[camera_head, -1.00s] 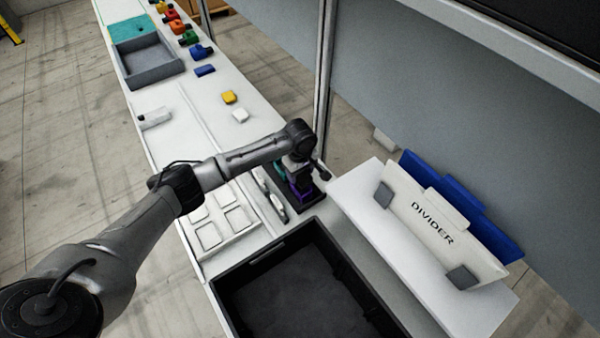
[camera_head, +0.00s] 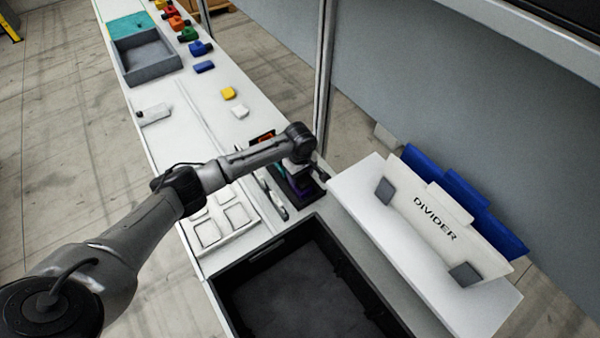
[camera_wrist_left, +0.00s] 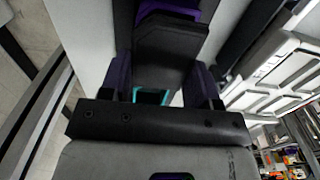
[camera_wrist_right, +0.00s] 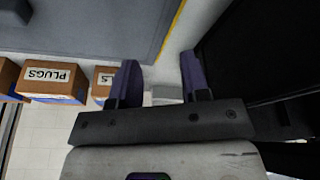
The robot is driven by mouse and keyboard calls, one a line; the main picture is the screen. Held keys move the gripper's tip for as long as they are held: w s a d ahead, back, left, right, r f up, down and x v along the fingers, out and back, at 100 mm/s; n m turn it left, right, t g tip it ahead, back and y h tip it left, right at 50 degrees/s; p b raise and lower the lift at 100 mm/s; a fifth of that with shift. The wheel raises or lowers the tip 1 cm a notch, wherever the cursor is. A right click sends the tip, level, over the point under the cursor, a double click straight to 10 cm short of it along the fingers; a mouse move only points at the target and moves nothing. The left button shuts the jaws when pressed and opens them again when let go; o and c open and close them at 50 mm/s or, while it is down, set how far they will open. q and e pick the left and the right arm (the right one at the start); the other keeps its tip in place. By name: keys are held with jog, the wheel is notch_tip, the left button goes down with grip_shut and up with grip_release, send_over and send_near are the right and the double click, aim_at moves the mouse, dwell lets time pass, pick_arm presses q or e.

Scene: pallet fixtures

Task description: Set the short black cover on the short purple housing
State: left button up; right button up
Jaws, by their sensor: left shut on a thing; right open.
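My left gripper (camera_head: 301,170) is over the black fixture (camera_head: 313,198) beside the dark bin, pointing down. In the left wrist view its two fingers (camera_wrist_left: 164,80) are closed on a black block, which looks like the short black cover (camera_wrist_left: 168,55). Purple, likely the short purple housing (camera_wrist_left: 175,10), shows just beyond the cover. In the head view the purple housing (camera_head: 302,187) is mostly hidden under the gripper; I cannot tell whether the cover touches it. My right gripper (camera_wrist_right: 158,82) is open and empty in its wrist view, outside the head view.
A large dark bin (camera_head: 232,302) stands in front of the fixture. A white DIVIDER panel (camera_head: 440,222) is to the right. A white tray (camera_head: 252,228) lies left of the fixture. Yellow (camera_head: 228,93) and white (camera_head: 240,111) pieces lie farther back near a grey tray (camera_head: 150,78).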

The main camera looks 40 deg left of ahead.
pick_arm(q)
jog(key=shift+p, duration=0.55)
pick_arm(e)
jog(key=shift+a+r, duration=0.15)
jog(key=shift+r, duration=0.4)
jog(key=shift+r, duration=0.15)
pick_arm(q)
jog(key=shift+p, duration=0.8)
pick_arm(e)
jog(key=shift+r, duration=0.65)
pick_arm(q)
jog(key=shift+f, duration=0.2)
jog(key=shift+f, duration=0.6)
dwell(0.4)
jog(key=o, duration=1)
